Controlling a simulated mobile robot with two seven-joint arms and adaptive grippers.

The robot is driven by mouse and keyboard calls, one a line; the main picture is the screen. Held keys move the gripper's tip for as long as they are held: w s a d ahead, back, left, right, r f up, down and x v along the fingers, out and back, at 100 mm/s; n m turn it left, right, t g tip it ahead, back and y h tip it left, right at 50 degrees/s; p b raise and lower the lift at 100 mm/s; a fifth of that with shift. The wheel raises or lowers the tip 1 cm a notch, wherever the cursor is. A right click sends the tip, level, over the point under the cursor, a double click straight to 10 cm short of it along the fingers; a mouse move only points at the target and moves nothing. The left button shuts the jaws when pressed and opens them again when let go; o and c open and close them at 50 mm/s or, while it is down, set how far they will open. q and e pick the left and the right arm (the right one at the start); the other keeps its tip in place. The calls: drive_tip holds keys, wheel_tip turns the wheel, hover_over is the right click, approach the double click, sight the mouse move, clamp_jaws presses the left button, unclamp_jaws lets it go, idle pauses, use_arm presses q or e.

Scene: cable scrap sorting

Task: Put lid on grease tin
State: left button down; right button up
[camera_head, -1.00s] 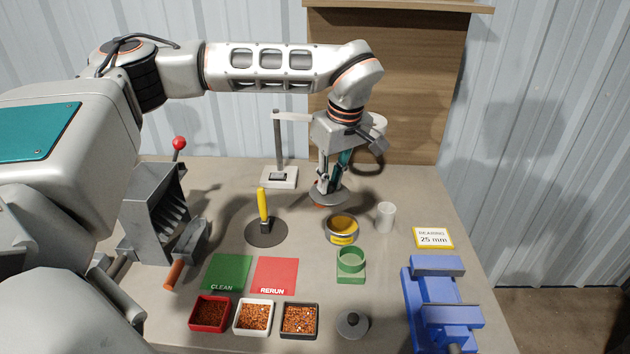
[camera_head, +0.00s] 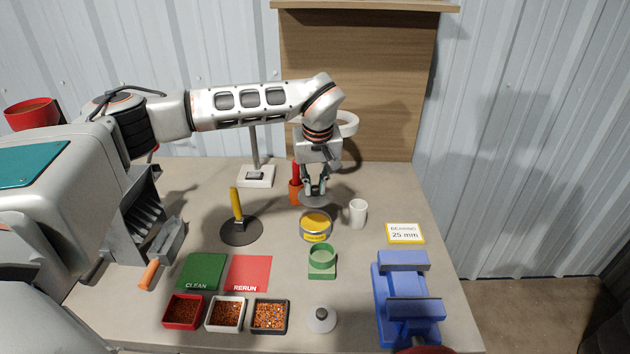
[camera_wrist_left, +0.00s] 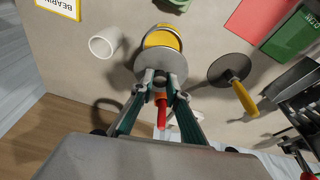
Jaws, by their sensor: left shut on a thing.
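My left gripper (camera_head: 316,189) is shut on the grey disc-shaped lid (camera_head: 313,201) by its knob and holds it above the table. The grease tin (camera_head: 316,227), open with yellow grease inside and a yellow label, stands in front of the lid in the head view. In the left wrist view the lid (camera_wrist_left: 168,64) hangs between the fingertips (camera_wrist_left: 159,80) and overlaps the near edge of the tin (camera_wrist_left: 162,38). The lid is apart from the tin in the head view. My right gripper is not in view.
A white cup (camera_head: 358,213) stands right of the tin, and a green ring holder (camera_head: 322,262) in front. A yellow-handled tool (camera_head: 237,210) is left; a blue vise (camera_head: 405,300) front right.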

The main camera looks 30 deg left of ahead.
sight(317, 202)
use_arm(q)
drive_tip(key=shift+s+d+f+x, duration=0.1)
drive_tip(key=shift+s+d+x, duration=0.15)
drive_tip(key=shift+x, duration=1.05)
drive_tip(key=shift+s+d+f+x, duration=0.1)
drive_tip(key=shift+s+x, duration=0.15)
drive_tip(key=shift+x, duration=1.05)
drive_tip(key=shift+s+d+x, duration=0.2)
drive_tip(key=shift+s+x, duration=0.05)
drive_tip(key=shift+x, duration=1.05)
drive_tip(key=c, duration=1.9)
unclamp_jaws()
drive_tip(key=v, duration=1.1)
drive_tip(key=shift+s+r, duration=0.15)
drive_tip(key=shift+r, duration=0.35)
